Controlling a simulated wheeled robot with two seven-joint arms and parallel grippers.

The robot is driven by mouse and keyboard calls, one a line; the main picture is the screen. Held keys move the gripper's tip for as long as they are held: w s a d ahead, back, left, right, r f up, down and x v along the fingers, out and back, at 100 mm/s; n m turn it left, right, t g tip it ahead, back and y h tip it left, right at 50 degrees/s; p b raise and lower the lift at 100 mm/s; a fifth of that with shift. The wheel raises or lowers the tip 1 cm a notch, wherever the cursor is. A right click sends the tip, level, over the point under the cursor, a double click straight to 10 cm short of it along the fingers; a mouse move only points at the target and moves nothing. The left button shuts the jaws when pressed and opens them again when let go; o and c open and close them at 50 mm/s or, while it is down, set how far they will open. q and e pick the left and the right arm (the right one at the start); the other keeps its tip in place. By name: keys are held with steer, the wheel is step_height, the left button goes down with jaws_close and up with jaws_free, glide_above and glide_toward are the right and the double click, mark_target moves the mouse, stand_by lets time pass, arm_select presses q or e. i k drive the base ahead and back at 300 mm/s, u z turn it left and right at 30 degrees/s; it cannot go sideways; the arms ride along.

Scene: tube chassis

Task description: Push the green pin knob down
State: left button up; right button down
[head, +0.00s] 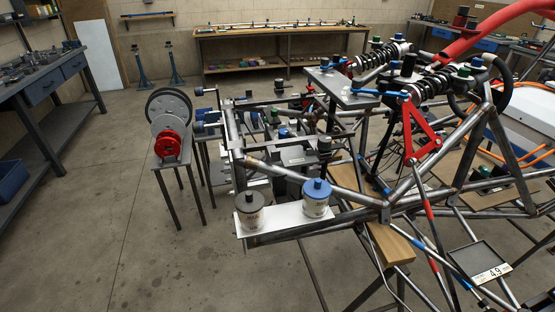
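Several small green knobs show in the head view, and I cannot tell which one is the pin knob. One green knob (464,71) sits by the black coil-over damper at the upper right. Another green knob (376,39) is near the far damper, at the top of the tube chassis (300,170). They are too small to tell whether any pin is up or down. Neither of my grippers is in view.
Floor (100,200) is open at left.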

mark_target(274, 112)
steer(key=z, duration=0.05)
steer(key=k, duration=0.5)
steer(key=u, duration=0.95)
steer(key=i, duration=0.95)
steer(key=z, duration=2.25)
